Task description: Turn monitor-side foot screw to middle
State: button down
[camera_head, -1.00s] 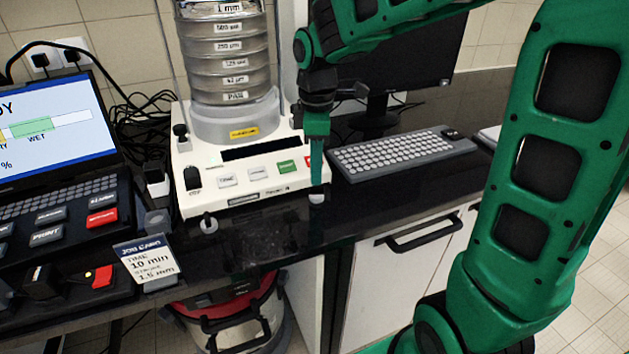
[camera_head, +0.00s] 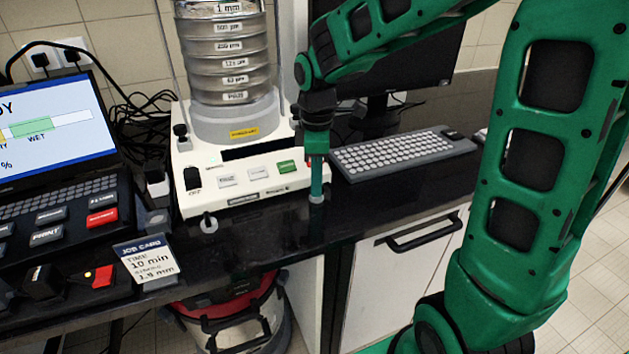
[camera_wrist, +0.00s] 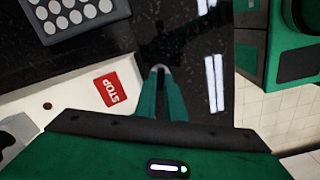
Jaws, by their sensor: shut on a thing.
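The sieve shaker (camera_head: 235,160) is a cream box with a stack of metal sieves, standing on the black bench. Its monitor-side foot screw (camera_head: 317,198) is a small pale knob at the front right corner. My gripper (camera_head: 316,190) points down at that corner with its green fingers shut on the foot screw. In the wrist view the fingertips (camera_wrist: 160,72) meet around a small grey round top, beside the red STOP button (camera_wrist: 108,92). The other front foot (camera_head: 209,223) shows at the left corner. The fingers hide most of the held screw.
A keyboard (camera_head: 400,153) lies right of the shaker, with a dark monitor (camera_head: 410,65) behind it. A job card (camera_head: 146,262) and a laptop (camera_head: 50,130) stand left. The black bench's front edge is close to the held foot.

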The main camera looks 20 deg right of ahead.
jog(key=shift+w, duration=0.1)
jog(key=m, duration=0.6)
jog(key=shift+r+m, duration=0.1)
jog(key=shift+m, duration=0.3)
jog(key=m, duration=0.6)
jog(key=shift+w, duration=0.1)
dwell(0.4)
jog(key=c, duration=2.2)
grip_release()
jog(key=shift+o, duration=0.4)
